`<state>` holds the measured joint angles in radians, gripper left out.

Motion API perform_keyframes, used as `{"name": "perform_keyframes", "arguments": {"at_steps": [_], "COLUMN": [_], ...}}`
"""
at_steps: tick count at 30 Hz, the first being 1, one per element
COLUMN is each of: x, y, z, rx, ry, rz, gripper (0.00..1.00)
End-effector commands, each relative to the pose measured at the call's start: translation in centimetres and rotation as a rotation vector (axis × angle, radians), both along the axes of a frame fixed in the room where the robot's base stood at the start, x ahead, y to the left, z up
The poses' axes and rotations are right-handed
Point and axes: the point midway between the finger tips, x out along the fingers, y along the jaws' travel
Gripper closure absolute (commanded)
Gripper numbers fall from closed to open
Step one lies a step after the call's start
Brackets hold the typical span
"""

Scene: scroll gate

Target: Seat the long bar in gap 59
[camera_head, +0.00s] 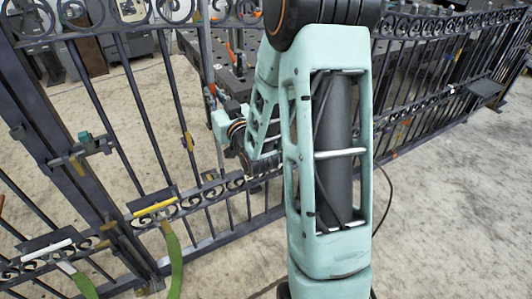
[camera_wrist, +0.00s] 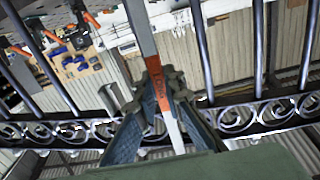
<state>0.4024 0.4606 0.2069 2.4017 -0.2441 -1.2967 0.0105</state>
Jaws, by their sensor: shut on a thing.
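The bar runs steeply through the jaws, slightly tilted in the picture, in front of the gate's scroll band (camera_wrist: 250,115). In the head view the long bar (camera_head: 205,45) stands nearly upright among the dark gate bars; its lower part is partly hidden by my wrist. Whether its lower end touches the lower rail is unclear. No gap number is legible, so I cannot tell which gap is 59.
The dark gate (camera_head: 130,120) has upright bars between scroll bands. Latch parts (camera_head: 85,150) and yellow (camera_head: 155,208) and white (camera_head: 47,246) handles with green straps are at left. A dark worktable (camera_head: 240,80) stands behind. Pale floor lies clear at right.

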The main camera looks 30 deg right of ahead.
Motion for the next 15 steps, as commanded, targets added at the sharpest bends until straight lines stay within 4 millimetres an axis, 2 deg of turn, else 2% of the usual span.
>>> {"name": "perform_keyframes", "arguments": {"at_steps": [1,15], "x": [0.1,-0.7], "y": [-0.9,-6.8], "z": [-1.7,-9.9], "rx": [0.000,0.002], "ry": [-0.013,-0.041], "rz": [-0.003,0.007], "gripper": [1.00,1.00]}}
